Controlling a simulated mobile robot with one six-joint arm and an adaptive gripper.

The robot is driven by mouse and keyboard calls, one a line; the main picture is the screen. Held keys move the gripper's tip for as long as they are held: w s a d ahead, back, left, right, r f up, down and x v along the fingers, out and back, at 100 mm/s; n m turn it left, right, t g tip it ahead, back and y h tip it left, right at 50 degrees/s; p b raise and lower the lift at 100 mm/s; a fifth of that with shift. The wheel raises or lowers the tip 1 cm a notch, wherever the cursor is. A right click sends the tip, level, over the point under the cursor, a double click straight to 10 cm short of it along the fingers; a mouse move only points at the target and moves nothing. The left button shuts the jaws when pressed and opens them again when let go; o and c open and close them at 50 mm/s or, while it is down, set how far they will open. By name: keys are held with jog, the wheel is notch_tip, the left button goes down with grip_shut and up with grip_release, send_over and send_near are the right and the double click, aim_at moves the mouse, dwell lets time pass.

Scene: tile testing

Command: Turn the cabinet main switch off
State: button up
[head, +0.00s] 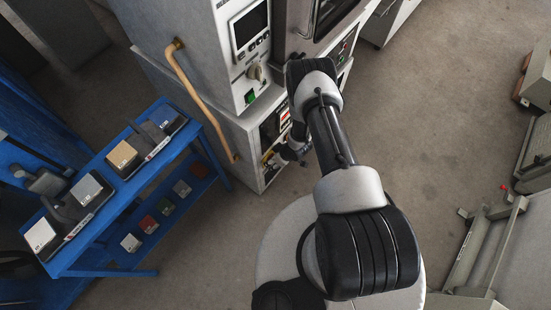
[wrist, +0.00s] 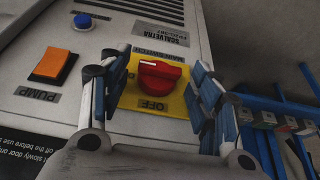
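The main switch is a red rotary knob (wrist: 160,78) on a yellow plate (wrist: 178,106) on the cabinet front. In the wrist view its raised grip lies roughly crosswise in the picture. The plate carries the word OFF on the near side of the knob and MAIN SWITCH on the far side. My gripper (wrist: 158,88) is open, with one finger on each side of the knob; I cannot tell whether either touches it. In the head view my gripper (head: 292,150) is partly hidden by my arm at the cabinet's (head: 244,128) lower front, and the knob is not clearly visible.
An orange PUMP button (wrist: 53,66) and a blue button (wrist: 82,21) sit left of the switch. A wooden handle (head: 196,98) runs along the cabinet's side. A blue table (head: 130,172) with tile samples stands left. Open floor lies right of the cabinet.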

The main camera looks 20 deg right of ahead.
jog(key=c, duration=0.9)
jog(key=shift+s+a+p, duration=0.1)
jog(key=shift+p, duration=0.25)
jog(key=shift+s+a+f+n+t+h+b, duration=0.1)
jog(key=shift+s+a+f+n+t+h, duration=0.25)
jog(key=shift+t+h, duration=1)
jog(key=shift+a+f+n+t+h+b, duration=0.15)
jog(key=shift+a+n+t+h, duration=0.25)
jog(key=shift+t+h, duration=0.9)
jog(key=shift+s+a+f+n+t+h+b, duration=0.15)
jog(key=shift+n+t+h, duration=0.4)
jog(key=shift+t+h, duration=0.75)
jog(key=shift+a+h, duration=0.1)
jog(key=shift+h, duration=0.25)
jog(key=o, duration=1.1)
jog(key=shift+g, duration=0.25)
jog(key=shift+s, duration=0.1)
